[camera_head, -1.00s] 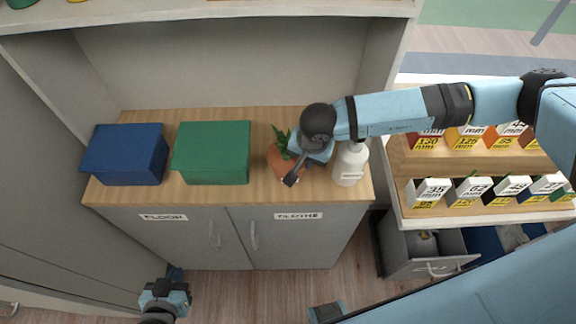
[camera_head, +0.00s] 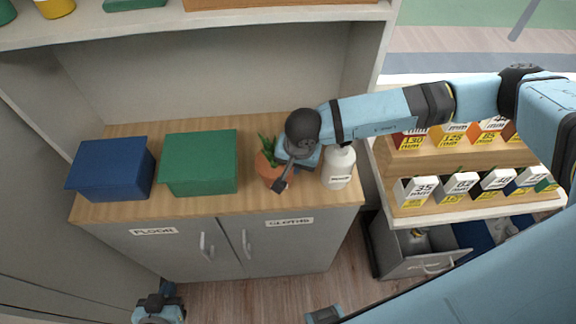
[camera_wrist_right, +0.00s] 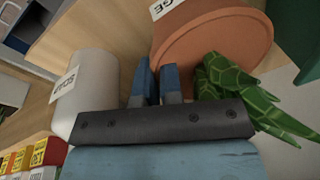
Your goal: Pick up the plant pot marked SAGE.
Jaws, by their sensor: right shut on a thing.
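The plant pot is terracotta with green leaves and stands on the wooden cabinet top in the head view (camera_head: 267,172). In the right wrist view the pot (camera_wrist_right: 215,45) fills the upper right, and its white label shows only the letters "GE". My right gripper (camera_wrist_right: 163,75) is shut on the pot at its rim; the exact contact is partly hidden. In the head view my right wrist covers the pot's right side. My left gripper (camera_head: 160,305) is low at the bottom left, away from the pot, and its jaws are unclear.
A white labelled bottle (camera_head: 339,167) stands close right of the pot, beside my gripper. A green box (camera_head: 199,163) and a blue box (camera_head: 110,168) are to the left. A shelf (camera_head: 200,28) overhangs behind. A tiered rack of small boxes (camera_head: 410,160) stands at right.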

